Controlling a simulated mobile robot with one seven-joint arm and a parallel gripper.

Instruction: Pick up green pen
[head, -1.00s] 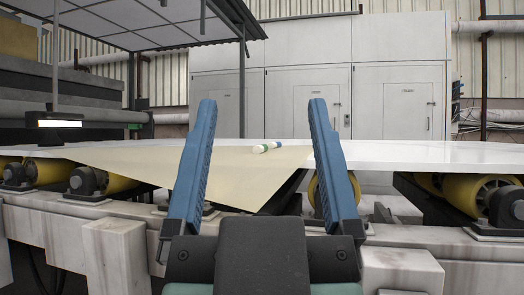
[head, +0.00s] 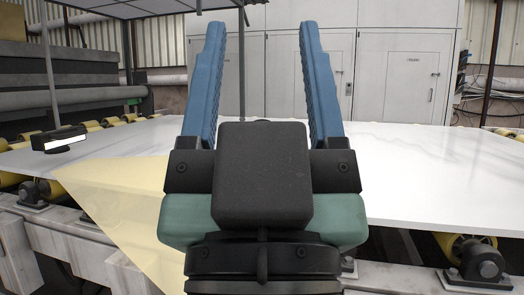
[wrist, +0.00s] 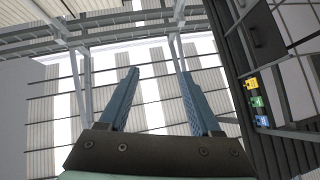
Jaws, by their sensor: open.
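No pen shows in either view now; my gripper may hide it in the head view. My gripper (head: 262,27) is open with its blue fingers spread and pointing up, and nothing shows between them. It stands in front of the white stone slab (head: 410,175) in the head view and covers the slab's middle. In the wrist view my gripper (wrist: 157,72) is also open and empty, facing the ceiling and upper wall.
The slab lies on yellow rollers (head: 468,250). A pale yellow patch (head: 125,190) covers part of its left side. A black device with a lit bar (head: 58,139) sits at the slab's left. Grey cabinets (head: 400,75) stand behind.

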